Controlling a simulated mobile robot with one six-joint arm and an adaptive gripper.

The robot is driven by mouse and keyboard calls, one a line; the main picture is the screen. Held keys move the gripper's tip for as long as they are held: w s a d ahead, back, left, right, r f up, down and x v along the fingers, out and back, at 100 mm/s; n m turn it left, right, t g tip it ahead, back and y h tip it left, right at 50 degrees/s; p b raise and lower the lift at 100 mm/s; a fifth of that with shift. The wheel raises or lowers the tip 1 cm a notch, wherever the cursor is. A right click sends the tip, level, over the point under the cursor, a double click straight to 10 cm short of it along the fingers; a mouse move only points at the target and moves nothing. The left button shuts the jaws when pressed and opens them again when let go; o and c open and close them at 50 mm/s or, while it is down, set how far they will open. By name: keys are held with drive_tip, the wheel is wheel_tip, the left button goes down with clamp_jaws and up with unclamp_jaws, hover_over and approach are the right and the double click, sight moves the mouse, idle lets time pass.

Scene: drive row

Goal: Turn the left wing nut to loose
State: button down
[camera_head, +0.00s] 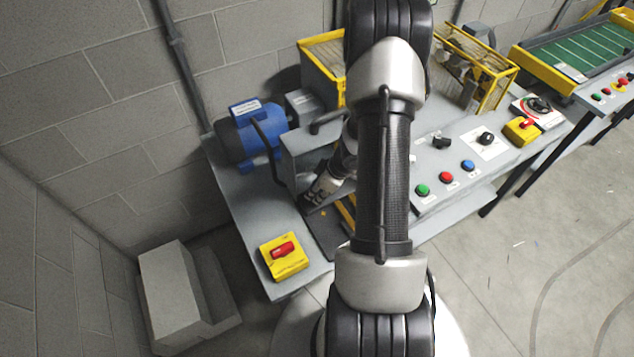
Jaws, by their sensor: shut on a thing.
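My gripper (311,204) is partly visible in the head view, low in front of the grey box-shaped guard (305,150) on the bench. It points down and to the left, and its fingertips are small and dark against the dark plate below. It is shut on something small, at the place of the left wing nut. The nut itself is too small and too covered to make out. No other wing nut can be told apart, since my arm hides the middle of the machine.
A blue motor (252,133) stands left of the guard. A yellow box with a red switch (284,256) sits at the bench's front left corner. Green, red and blue buttons (446,177) and black knobs line the panel right of my arm. Yellow-framed guards stand behind.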

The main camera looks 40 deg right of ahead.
drive_tip(key=n+p, duration=0.1)
drive_tip(key=p, duration=0.2)
drive_tip(key=n+y+p, duration=0.1)
drive_tip(key=n+p, duration=0.1)
drive_tip(key=p, duration=0.2)
drive_tip(key=shift+r+g+p, duration=0.3)
drive_tip(key=shift+r+g, duration=0.05)
drive_tip(key=shift+g, duration=0.05)
drive_tip(key=n+p, duration=0.1)
drive_tip(key=p, duration=0.1)
drive_tip(key=n+y+p, duration=0.1)
drive_tip(key=n+p, duration=0.1)
drive_tip(key=shift+w+d+f+g+p, duration=0.1)
drive_tip(key=shift+f+g+p, duration=0.2)
drive_tip(key=shift+f+p, duration=0.05)
drive_tip(key=c, duration=1.4)
unclamp_jaws()
drive_tip(key=shift+c, duration=0.2)
drive_tip(key=shift+f+b, duration=0.1)
drive_tip(key=shift+b, duration=0.25)
